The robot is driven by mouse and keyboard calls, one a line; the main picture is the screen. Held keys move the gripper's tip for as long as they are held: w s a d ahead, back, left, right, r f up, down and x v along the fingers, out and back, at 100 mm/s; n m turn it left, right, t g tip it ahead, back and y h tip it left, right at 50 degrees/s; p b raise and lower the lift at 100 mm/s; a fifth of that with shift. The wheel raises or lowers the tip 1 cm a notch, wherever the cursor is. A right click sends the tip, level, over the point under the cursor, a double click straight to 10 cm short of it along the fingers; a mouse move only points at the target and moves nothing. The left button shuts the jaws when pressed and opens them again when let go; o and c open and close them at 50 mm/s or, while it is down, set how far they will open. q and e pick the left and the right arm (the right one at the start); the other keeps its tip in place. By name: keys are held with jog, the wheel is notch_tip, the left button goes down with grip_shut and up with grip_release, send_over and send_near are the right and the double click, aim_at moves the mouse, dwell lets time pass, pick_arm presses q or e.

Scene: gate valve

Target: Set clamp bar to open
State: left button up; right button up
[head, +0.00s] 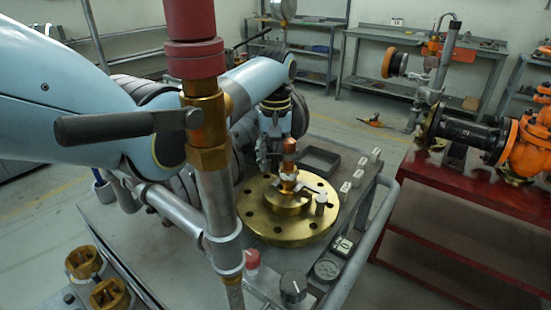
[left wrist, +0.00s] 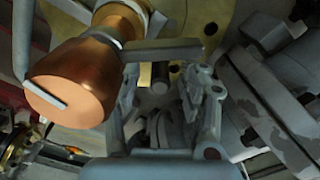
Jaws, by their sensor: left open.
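A brass flange (head: 255,222) lies on the grey cart top in the head view. A copper-coloured knob (head: 289,146) stands upright at its middle, with grey metal arms around its base. In the left wrist view, the copper knob (left wrist: 75,88) is large at the left. A flat grey bar (left wrist: 165,50), which looks like the clamp bar, extends right from it. My left gripper (left wrist: 170,95) is open, its fingers just below this bar; contact cannot be told. A dark round peg (left wrist: 160,76) shows between the fingers. In the head view, my left gripper (head: 270,155) is beside the knob.
A pipe (head: 215,190) with a dark lever (head: 120,126) and red cap (head: 193,45) stands in the foreground. A black tray (head: 318,162), a gauge (head: 326,268) and a black knob (head: 293,287) are around the flange. A red bench (head: 470,200) stands right.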

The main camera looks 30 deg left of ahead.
pick_arm(q)
grip_shut()
dwell(0.5)
